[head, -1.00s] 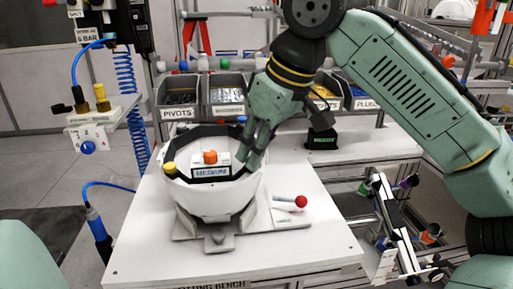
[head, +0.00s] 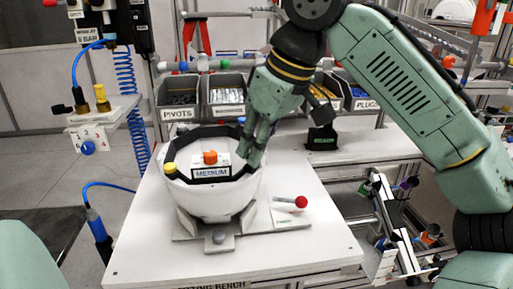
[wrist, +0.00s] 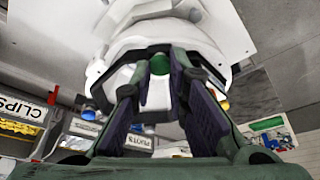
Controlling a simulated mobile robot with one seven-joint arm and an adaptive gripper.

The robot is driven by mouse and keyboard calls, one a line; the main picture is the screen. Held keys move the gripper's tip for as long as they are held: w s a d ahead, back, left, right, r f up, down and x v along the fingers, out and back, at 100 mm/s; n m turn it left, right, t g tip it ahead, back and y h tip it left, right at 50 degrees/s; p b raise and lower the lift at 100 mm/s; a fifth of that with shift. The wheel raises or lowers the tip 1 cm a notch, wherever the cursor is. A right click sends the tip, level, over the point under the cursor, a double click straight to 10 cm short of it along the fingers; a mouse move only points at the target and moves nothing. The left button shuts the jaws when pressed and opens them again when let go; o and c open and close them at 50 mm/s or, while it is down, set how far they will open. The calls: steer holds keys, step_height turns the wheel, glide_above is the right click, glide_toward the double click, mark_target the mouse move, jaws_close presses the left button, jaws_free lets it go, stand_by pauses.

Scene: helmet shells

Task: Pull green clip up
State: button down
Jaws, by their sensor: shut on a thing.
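A white helmet shell (head: 214,200) with a black inner band sits in a cradle on the bench; its front block reads MEDIUM (head: 209,174). My gripper (head: 254,158) is at the shell's right rim. In the wrist view, the green clip (wrist: 159,64) sits between my fingertips (wrist: 156,72) at the rim, and my gripper is shut on it. My fingers hide the clip in the head view. A yellow clip (head: 170,168) is on the left rim, and a blue one (wrist: 88,113) shows in the wrist view.
A red-knobbed lever (head: 300,202) stands on the bench right of the cradle. Labelled bins (head: 180,98) line the back, with a black block (head: 322,138) at right. The bench's front right is clear. Open air lies above the shell.

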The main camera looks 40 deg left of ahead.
steer(key=shift+r, duration=0.2)
steer(key=c, duration=1.8)
jaws_free()
steer(key=v, duration=1.2)
steer(key=shift+f, duration=0.1)
